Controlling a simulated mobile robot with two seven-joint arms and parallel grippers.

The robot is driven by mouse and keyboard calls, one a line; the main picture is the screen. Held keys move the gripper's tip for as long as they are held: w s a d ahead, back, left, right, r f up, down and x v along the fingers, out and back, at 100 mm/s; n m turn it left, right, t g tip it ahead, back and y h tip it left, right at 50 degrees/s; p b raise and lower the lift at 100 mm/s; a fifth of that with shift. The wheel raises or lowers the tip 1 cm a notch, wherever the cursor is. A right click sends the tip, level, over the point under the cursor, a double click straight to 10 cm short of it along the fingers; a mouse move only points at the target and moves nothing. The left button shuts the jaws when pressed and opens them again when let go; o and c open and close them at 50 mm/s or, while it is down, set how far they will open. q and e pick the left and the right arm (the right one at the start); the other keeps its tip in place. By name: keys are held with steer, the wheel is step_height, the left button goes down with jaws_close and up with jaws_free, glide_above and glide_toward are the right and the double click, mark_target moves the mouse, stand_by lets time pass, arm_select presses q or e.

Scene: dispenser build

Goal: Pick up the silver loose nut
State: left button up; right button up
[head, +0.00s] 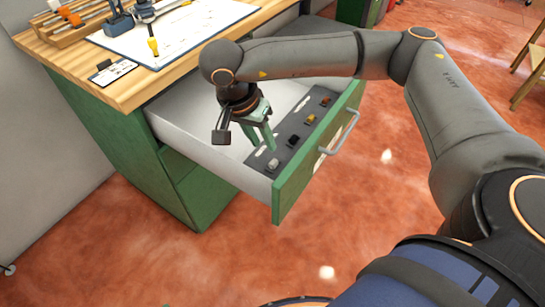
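A small silver nut (272,164) sits at the near end of a dark strip (287,145) inside the open drawer. My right gripper (264,142) reaches down into the drawer with its greenish fingers apart. The fingertips are just above and behind the silver nut, and no object shows between them. Whether a finger touches the strip cannot be told. My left gripper is not in view.
More small parts, dark, brass and reddish (310,119), lie along the strip. The green drawer front (312,165) with its handle (340,135) stands close on the right. The wooden worktop (125,92) is above and behind the drawer. White drawer floor shows around the strip.

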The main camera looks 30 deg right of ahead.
mark_target(274, 166)
steer(key=x, duration=0.8)
steer(key=shift+s, duration=0.1)
steer(key=shift+a, duration=0.1)
jaws_close()
